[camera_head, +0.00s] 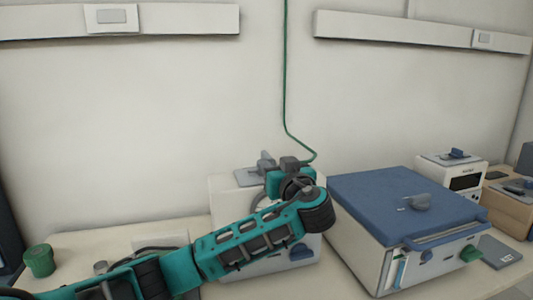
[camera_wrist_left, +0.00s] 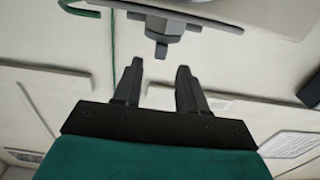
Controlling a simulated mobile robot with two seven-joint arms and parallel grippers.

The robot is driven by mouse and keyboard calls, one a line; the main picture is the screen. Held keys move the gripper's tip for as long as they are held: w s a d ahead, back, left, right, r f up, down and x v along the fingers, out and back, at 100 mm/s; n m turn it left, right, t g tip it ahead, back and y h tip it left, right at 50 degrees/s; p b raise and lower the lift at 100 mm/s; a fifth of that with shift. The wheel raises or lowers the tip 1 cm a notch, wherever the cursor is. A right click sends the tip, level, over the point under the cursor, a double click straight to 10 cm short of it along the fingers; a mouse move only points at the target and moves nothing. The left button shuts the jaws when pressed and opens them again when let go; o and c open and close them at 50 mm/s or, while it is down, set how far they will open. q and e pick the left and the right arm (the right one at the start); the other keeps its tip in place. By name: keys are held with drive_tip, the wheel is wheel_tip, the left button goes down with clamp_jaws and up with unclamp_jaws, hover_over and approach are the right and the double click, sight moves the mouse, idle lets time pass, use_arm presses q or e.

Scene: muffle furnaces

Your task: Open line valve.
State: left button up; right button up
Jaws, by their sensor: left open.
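A small grey valve handle (camera_head: 265,160) stands on a grey plate on top of the white furnace (camera_head: 226,205), partly behind my left arm. My right gripper is not in view.
A green line (camera_head: 286,80) hangs down the wall behind the gripper. A green cup (camera_head: 40,260) stands at the left. Smaller devices (camera_head: 452,172) stand at the far right.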

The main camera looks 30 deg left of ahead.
sight(266, 154)
use_arm(q)
drive_tip(key=p+x, duration=0.1)
drive_tip(key=x, duration=0.7)
drive_tip(key=shift+w+a, duration=0.15)
clamp_jaws()
